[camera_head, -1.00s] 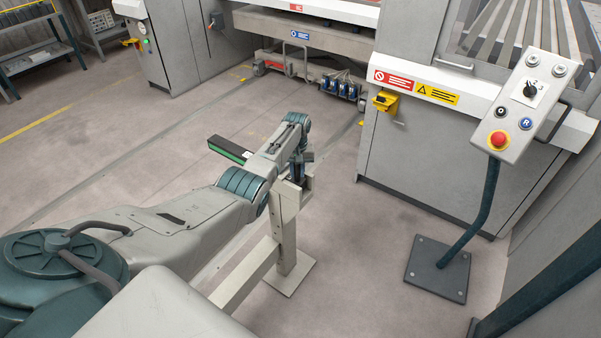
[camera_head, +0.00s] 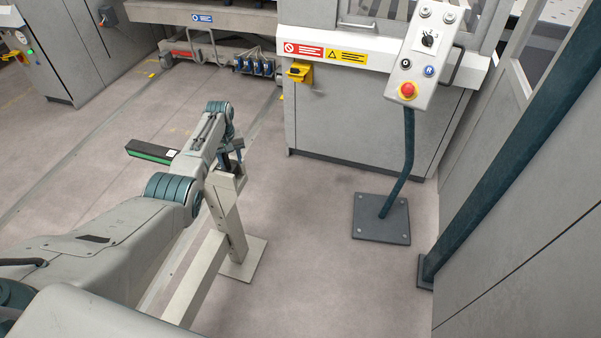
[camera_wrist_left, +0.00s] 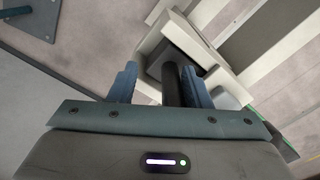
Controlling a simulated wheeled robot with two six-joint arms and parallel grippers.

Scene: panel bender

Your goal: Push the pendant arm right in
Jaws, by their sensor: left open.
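The control pendant (camera_head: 425,60) is a pale box with buttons and a red knob at the right of the head view. It sits on a bent dark teal arm (camera_head: 409,150) that rises from a floor plate (camera_head: 381,218). My left gripper (camera_head: 232,155) is well left of it, at the top of a beige post (camera_head: 226,205). In the left wrist view its blue fingers (camera_wrist_left: 160,85) are apart, with a dark round bar (camera_wrist_left: 172,82) between them. I cannot tell whether they touch the bar. My right gripper is not in view.
A black bar with a green stripe (camera_head: 150,153) shows beyond my left arm. The grey machine cabinet (camera_head: 350,120) stands behind the pendant. A thick teal tube (camera_head: 500,165) and grey panels close off the right.

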